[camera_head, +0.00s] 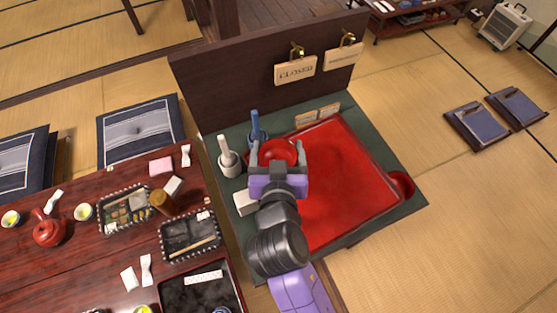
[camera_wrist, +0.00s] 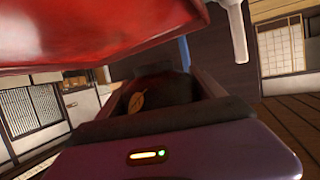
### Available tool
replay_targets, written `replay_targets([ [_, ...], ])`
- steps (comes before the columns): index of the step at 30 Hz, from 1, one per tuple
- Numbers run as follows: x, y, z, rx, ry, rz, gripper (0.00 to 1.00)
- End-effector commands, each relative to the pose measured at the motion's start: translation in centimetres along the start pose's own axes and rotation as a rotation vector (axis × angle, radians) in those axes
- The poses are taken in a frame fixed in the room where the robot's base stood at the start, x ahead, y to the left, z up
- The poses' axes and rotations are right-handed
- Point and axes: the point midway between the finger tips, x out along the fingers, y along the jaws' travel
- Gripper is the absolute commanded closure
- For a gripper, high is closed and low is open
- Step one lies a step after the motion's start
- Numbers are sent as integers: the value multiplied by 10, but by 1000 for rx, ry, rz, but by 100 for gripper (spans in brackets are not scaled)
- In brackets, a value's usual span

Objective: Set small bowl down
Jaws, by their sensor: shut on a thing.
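The small red bowl (camera_head: 277,151) is in my gripper (camera_head: 277,155), one finger on each side of it. In the head view it appears over the top-left part of the green mat, beside the red tray (camera_head: 340,190). I cannot tell whether it touches what is below.
Another red bowl (camera_head: 401,184) is at the tray's right. A dark panel (camera_head: 230,80) rises behind. Most of the tray is clear.

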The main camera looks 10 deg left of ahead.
Motion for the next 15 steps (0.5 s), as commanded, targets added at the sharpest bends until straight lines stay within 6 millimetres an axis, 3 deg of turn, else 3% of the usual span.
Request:
replay_targets([
  [15, 19, 0, 52, -1, 0, 0, 64],
])
